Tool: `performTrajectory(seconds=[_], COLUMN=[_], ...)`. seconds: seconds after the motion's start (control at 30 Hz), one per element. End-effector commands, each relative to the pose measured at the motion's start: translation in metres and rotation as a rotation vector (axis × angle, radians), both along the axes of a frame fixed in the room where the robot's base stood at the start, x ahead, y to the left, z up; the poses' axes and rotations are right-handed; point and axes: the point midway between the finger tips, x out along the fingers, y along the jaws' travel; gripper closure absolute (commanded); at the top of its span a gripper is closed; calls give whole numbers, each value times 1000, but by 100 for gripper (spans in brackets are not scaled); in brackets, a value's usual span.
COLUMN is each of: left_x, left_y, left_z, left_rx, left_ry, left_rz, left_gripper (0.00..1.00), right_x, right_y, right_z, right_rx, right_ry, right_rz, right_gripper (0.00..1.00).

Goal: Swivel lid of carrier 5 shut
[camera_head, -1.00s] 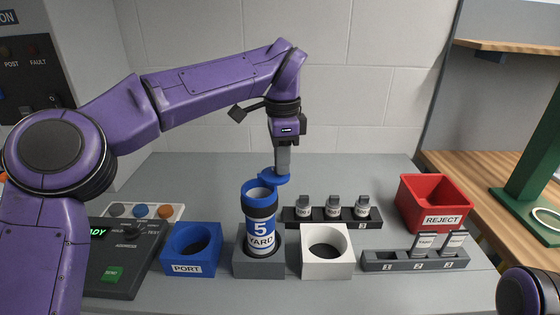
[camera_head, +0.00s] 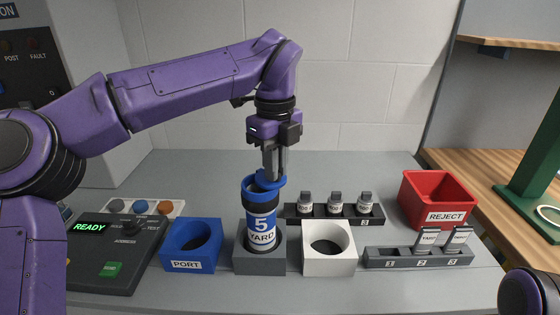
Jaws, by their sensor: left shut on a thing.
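Carrier 5 (camera_head: 262,228) is a blue and white tube labelled "5 YARD", standing upright in a grey holder (camera_head: 259,262). Its blue lid (camera_head: 270,181) lies over part of the tube's top, partly swung across the mouth. A piece of the opening's rim shows at the left of the lid. My left gripper (camera_head: 270,174) points down at the lid from above and is shut on a part of it. The fingers hide some of the lid. My right gripper is out of view; only a piece of my right arm shows at the lower right.
A blue PORT block (camera_head: 191,244) stands left of the holder and a white block (camera_head: 328,247) right of it. Behind is a rack with several small vials (camera_head: 336,202). A red REJECT bin (camera_head: 437,199), a numbered rack (camera_head: 418,258) and a READY panel (camera_head: 112,262) stand around.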

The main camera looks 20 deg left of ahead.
Motion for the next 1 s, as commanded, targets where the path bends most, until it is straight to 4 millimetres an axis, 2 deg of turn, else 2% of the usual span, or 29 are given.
performTrajectory(seconds=[0.6,1.0], left_x=[-20,-24], left_y=[20,28], left_z=[-2,-3], left_rx=[2,3], left_ry=[8,7], left_rz=[-539,-714], left_gripper=[100,100], right_x=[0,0], right_y=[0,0], right_z=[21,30], right_rx=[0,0], right_ry=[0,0], right_rz=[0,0], right_gripper=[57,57])
